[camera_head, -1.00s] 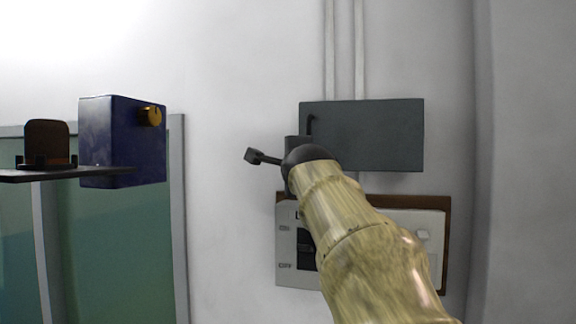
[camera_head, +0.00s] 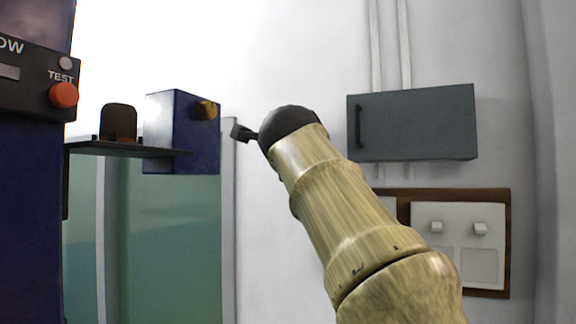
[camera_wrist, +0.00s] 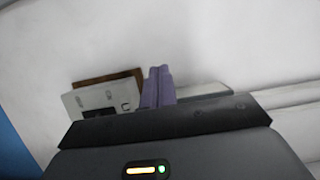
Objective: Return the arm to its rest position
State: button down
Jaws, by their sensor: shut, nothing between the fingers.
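My arm reaches up from the lower right of the head view, its yellowish segments ending in a dark rounded wrist. My gripper (camera_head: 240,132) points to the left at the wrist's far end, in front of the pale wall and apart from the things around it. In the wrist view the purple fingers (camera_wrist: 158,87) are together with nothing between them. Behind them a white switch panel (camera_wrist: 102,97) on a brown board shows, partly hidden by my gripper's body.
A grey wall box (camera_head: 415,124) with a handle hangs right of my arm, above a white switch panel (camera_head: 458,245). At left are a blue box with a yellow knob (camera_head: 181,132), a dark shelf (camera_head: 125,148), and a blue column with a red button (camera_head: 64,95).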

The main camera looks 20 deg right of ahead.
jog(key=shift+a, duration=0.4)
jog(key=shift+s, duration=0.1)
jog(key=shift+a, duration=0.2)
